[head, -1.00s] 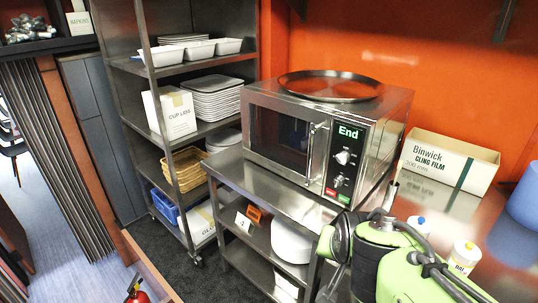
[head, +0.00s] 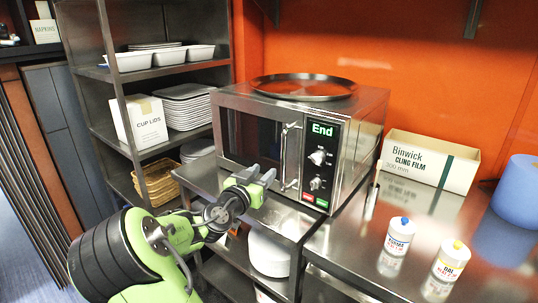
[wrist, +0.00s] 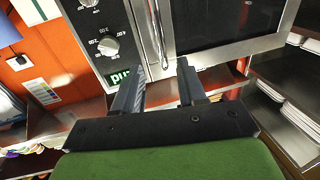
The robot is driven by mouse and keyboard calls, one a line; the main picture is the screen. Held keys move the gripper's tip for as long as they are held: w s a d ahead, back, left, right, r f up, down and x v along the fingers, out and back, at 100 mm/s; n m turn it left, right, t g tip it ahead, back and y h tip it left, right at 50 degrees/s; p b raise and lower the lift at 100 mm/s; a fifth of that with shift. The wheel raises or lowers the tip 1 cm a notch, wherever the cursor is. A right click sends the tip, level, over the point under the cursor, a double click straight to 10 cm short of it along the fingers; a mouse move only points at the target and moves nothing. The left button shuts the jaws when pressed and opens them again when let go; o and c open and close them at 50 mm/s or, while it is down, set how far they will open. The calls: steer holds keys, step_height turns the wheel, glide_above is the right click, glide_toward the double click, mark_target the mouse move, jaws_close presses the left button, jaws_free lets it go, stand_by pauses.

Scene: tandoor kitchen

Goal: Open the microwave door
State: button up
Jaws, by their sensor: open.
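The steel microwave (head: 345,150) stands on a metal shelf unit, its dark-windowed door (head: 248,138) shut. The bar handle (head: 291,155) runs upright at the door's right edge, beside the control panel with the green "End" display. My gripper (head: 267,176) is open and empty, in front of the lower door and left of the handle in the head view. In the wrist view, where the microwave appears upside down, my gripper (wrist: 158,80) has its fingers spread, and the handle (wrist: 158,30) shows beyond the gap between them. I see no contact with the handle.
A round black tray (head: 304,86) lies on top of the microwave. At right, a steel counter (head: 345,250) holds two white bottles (head: 398,236), a cling film box (head: 430,161) and a blue roll (head: 520,195). A shelf rack (head: 105,72) with dishes stands at left.

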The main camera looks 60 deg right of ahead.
mark_target(282, 154)
steer(key=d, duration=0.9)
steer(key=d+p, duration=0.1)
steer(key=d, duration=0.4)
steer(key=shift+w+d, duration=0.1)
steer(key=shift+w, duration=0.15)
jaws_close()
